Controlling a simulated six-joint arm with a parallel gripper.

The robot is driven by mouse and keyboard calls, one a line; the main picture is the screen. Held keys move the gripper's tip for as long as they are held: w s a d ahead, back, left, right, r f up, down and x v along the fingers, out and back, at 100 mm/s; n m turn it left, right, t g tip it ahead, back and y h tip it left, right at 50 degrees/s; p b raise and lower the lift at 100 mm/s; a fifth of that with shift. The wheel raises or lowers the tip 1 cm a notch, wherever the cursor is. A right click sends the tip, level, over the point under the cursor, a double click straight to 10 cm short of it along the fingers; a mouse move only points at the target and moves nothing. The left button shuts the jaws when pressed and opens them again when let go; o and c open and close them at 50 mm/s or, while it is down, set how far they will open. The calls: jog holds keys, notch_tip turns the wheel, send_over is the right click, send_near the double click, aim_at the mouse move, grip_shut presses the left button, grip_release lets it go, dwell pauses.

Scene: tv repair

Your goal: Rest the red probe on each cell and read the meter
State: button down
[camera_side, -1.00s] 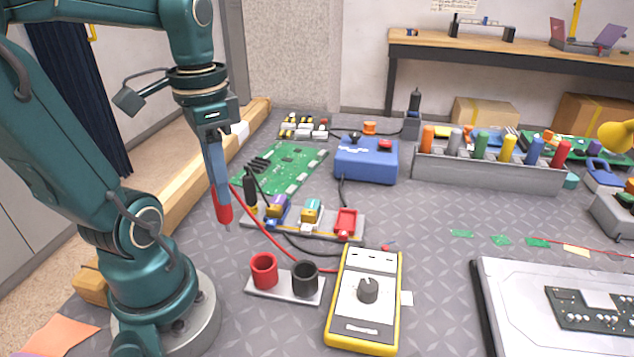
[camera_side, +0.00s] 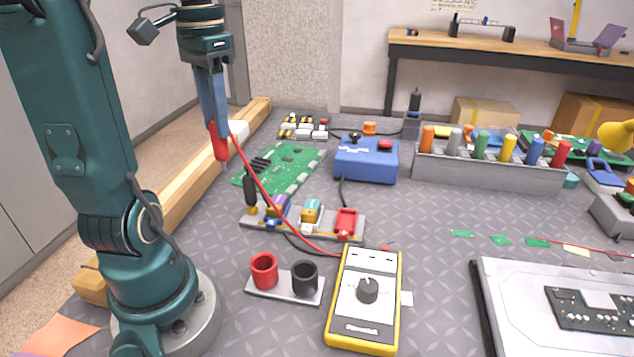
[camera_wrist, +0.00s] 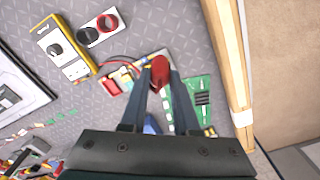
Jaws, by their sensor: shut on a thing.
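My gripper (camera_side: 218,136) is shut on the red probe (camera_side: 220,148) and holds it high above the mat, left of the green circuit board. In the wrist view the red probe (camera_wrist: 160,70) sits between my fingertips. Its red lead runs down to the yellow meter (camera_side: 365,300), which lies flat; its display reading is too small to tell. The cell holder (camera_side: 290,228) bears a purple cell (camera_side: 279,206), a teal-topped cell (camera_side: 311,213) and a red holder piece (camera_side: 346,222). The black probe (camera_side: 250,190) stands at its left end. The probe tip touches no cell.
A stand with a red cup (camera_side: 264,270) and a black cup (camera_side: 305,277) is left of the meter. The green circuit board (camera_side: 285,167) and blue box (camera_side: 366,160) lie behind the cells. A wooden rail (camera_side: 180,198) edges the mat. A grey rack (camera_side: 487,170) holds several coloured handles.

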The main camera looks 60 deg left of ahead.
jog(key=w+d+f+m, duration=0.1)
jog(key=w+d, duration=0.2)
jog(key=w, duration=0.3)
jog(key=w+d+f+m, duration=0.2)
jog(key=w+d, duration=0.1)
jog(key=w, duration=0.3)
jog(key=shift+w+f, duration=0.25)
jog(key=shift+w, duration=0.15)
jog(key=shift+f, duration=2.8)
jog(key=shift+f, duration=0.75)
jog(key=shift+r, duration=0.1)
jog(key=shift+r, duration=2.95)
